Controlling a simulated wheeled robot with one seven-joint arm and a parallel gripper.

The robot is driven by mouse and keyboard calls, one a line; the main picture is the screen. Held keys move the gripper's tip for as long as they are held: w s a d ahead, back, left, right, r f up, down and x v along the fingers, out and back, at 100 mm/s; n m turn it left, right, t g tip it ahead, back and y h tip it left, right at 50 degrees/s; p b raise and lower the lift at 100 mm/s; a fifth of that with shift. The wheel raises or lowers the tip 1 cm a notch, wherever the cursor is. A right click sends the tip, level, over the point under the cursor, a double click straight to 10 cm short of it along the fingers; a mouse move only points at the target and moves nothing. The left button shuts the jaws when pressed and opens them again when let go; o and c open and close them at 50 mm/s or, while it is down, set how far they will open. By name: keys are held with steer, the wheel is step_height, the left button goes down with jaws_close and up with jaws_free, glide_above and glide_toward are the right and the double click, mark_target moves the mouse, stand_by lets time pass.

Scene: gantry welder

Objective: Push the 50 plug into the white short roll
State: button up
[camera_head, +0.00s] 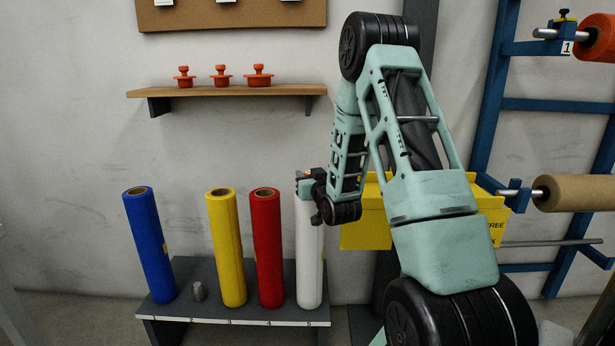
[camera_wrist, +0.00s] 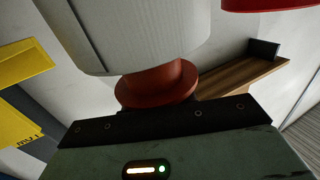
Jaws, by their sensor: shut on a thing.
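The white roll (camera_head: 309,255) stands upright at the right end of the low rack, its top hidden by my gripper (camera_head: 308,186). In the wrist view the white roll (camera_wrist: 125,30) fills the upper middle, with its end edge over an orange-red plug (camera_wrist: 158,88). The plug's round flange shows outside the roll, and its narrower part goes up behind the roll's edge. I cannot tell how deep it sits. My gripper (camera_wrist: 160,118) is shut on this plug. The plug's number does not show.
Blue (camera_head: 150,245), yellow (camera_head: 226,250) and red (camera_head: 267,248) rolls and a small grey cylinder (camera_head: 199,291) stand on the rack (camera_head: 250,313). Three orange plugs (camera_head: 221,76) sit on the wall shelf (camera_head: 225,90). A yellow bin (camera_head: 365,230) is close on the right.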

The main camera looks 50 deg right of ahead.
steer(key=shift+f+b, duration=1.25)
steer(key=shift+f, duration=0.1)
steer(key=shift+s+f, duration=0.1)
steer(key=shift+f, duration=0.2)
steer(key=o, duration=1)
steer(key=shift+a+f, duration=0.1)
steer(key=shift+o, duration=0.2)
steer(key=shift+s, duration=0.1)
steer(key=r+p+v, duration=0.1)
steer(key=p+v, duration=0.9)
steer(key=v, duration=0.1)
steer(key=shift+s, duration=0.4)
